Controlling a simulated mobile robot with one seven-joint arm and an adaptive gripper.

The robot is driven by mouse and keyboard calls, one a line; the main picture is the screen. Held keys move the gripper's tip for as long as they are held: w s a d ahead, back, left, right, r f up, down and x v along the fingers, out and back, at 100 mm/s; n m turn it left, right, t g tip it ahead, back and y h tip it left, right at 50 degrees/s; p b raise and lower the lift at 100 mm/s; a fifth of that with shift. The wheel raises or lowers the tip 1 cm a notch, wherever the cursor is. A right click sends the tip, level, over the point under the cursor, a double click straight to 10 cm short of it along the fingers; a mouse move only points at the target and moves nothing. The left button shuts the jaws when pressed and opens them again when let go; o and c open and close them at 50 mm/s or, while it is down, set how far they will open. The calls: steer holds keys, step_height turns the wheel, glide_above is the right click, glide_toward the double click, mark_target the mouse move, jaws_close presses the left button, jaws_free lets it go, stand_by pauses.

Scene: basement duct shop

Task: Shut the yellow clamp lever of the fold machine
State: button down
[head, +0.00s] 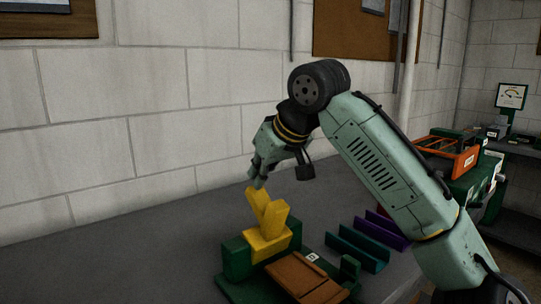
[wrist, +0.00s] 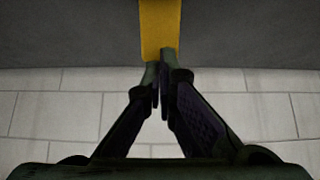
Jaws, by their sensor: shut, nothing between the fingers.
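The fold machine has a green base (head: 238,258) and stands on the grey bench in the head view. A yellow block (head: 266,245) sits on it with two yellow arms rising in a V. The longer left arm, which looks like the clamp lever (head: 257,203), is raised and leans to the left. My gripper (head: 257,184) is shut and empty at the top of this lever. In the wrist view the fingertips (wrist: 160,76) meet the near end of a yellow bar (wrist: 160,28). I cannot tell whether they touch it.
A brown panel (head: 303,275) lies at the machine's front. Teal (head: 357,248) and purple (head: 383,228) channels lie to its right. An orange frame (head: 447,153) is farther right. The bench left of the machine is clear, with a block wall (head: 120,120) behind.

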mark_target(262, 198)
steer(key=shift+s+d+f+p, duration=0.2)
steer(key=shift+s+d+f, duration=0.15)
steer(key=shift+s+d, duration=0.15)
steer(key=shift+s+d+f+p, duration=0.15)
steer(key=shift+s+d+f, duration=0.2)
steer(key=shift+s, duration=0.25)
steer(key=shift+s+d+f, duration=0.1)
steer(key=shift+s+f, duration=0.15)
